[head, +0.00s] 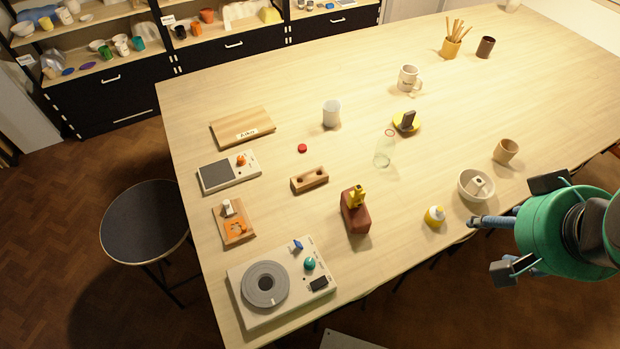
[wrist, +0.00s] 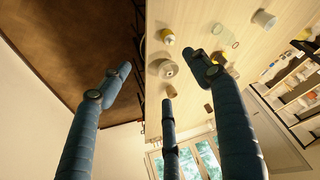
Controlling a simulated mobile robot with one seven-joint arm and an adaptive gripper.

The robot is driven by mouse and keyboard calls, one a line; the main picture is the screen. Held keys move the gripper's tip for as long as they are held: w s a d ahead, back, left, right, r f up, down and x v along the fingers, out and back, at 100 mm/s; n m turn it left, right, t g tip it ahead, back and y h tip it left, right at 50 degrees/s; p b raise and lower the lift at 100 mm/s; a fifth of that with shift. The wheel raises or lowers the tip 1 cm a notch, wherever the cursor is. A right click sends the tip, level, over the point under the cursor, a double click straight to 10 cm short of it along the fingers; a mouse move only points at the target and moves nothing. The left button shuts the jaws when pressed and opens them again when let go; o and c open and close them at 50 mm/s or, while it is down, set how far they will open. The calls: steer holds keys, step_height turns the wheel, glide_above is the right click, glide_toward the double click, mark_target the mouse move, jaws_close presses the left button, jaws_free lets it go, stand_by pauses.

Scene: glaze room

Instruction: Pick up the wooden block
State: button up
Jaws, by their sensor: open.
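A wooden block (head: 310,179) with two dark holes in its top lies near the middle left of the table in the head view. I cannot make it out in the wrist view. My gripper (head: 490,246) is open and empty at the table's front right edge, well to the right of the block and apart from it. Its dark blue fingers (wrist: 160,90) are spread wide in the wrist view, with nothing between them.
On the table (head: 400,270), a bowl (head: 476,185) and a yellow-and-white bottle (head: 435,216) stand near my gripper. A brown block with a yellow top (head: 355,211), a clear bottle (head: 384,153) and a red cap (head: 302,148) lie around the wooden block. A wheel device (head: 317,256) sits front left.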

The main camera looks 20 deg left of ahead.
steer(key=shift+o, duration=0.8)
steer(key=shift+w+r, duration=0.1)
steer(key=w+a+f+m+g+p, duration=0.2)
steer(key=w+a, duration=0.7)
steer(key=w, duration=0.1)
steer(key=w+a+f+m+g+p, duration=0.1)
steer(key=w+a+f+m, duration=0.15)
steer(key=w+a, duration=0.75)
steer(key=w+a+f+m+g+p, duration=0.1)
steer(key=w+a+f+m, duration=0.1)
steer(key=a+f, duration=0.6)
steer(key=w+a+f+m+g+p, duration=0.1)
steer(key=w+a+f+m, duration=0.1)
steer(key=a+f, duration=0.7)
steer(key=a, duration=0.5)
steer(key=shift+w+f+g+p, duration=0.2)
steer(key=shift+w+g+p, duration=0.1)
steer(key=shift+w, duration=0.05)
